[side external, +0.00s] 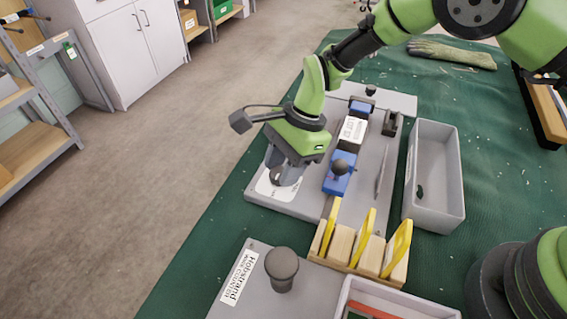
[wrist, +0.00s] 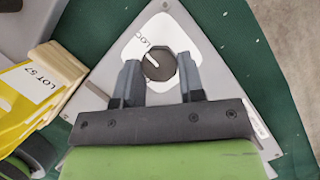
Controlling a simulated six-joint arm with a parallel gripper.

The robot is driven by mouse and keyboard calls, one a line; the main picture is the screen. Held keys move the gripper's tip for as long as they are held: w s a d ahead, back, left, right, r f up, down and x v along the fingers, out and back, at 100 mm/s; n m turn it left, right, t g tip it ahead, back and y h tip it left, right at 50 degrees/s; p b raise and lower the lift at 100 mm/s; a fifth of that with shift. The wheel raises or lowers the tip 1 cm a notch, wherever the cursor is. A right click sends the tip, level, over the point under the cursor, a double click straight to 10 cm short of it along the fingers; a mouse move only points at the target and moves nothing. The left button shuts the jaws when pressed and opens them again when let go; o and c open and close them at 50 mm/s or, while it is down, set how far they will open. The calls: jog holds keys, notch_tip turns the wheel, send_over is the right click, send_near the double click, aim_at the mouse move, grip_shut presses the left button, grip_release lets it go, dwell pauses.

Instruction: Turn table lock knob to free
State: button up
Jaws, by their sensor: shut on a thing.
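The table lock knob (wrist: 160,66) is a dark round knob with a white pointer line, set on a white label plate (wrist: 139,37) on the grey base board. In the wrist view my gripper (wrist: 160,73) has its two fingers around the knob, one on each side. The pointer line points to the upper left, toward the partly visible "LOC" lettering. In the side view my gripper (side external: 285,178) is lowered over the white label (side external: 268,188) at the board's left corner. The knob is mostly hidden there by the fingers.
A blue fixture (side external: 341,172) with a dark ball knob stands right of my gripper. Wooden blocks with yellow tags (side external: 362,245) stand at the board's front edge. A grey bin (side external: 447,198) lies to the right.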

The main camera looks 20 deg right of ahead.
jog(key=n, duration=0.1)
jog(key=n+g, duration=0.1)
jog(key=n, duration=0.1)
jog(key=n+h, duration=0.1)
jog(key=shift+w+n+g, duration=0.25)
jog(key=shift+n+g, duration=0.05)
jog(key=n+g+h, duration=0.1)
jog(key=n, duration=0.3)
jog(key=shift+a, duration=0.15)
jog(key=shift+n, duration=0.3)
jog(key=o, duration=0.9)
jog(key=shift+w+d+r, duration=0.1)
jog(key=shift+w+r, duration=0.1)
jog(key=shift+r, duration=1.45)
jog(key=shift+w+d+r, duration=0.1)
jog(key=shift+w+r, duration=0.05)
jog(key=shift+r, duration=1.45)
jog(key=shift+w+d+r, duration=0.1)
jog(key=shift+w+r, duration=0.1)
jog(key=shift+r, duration=1.45)
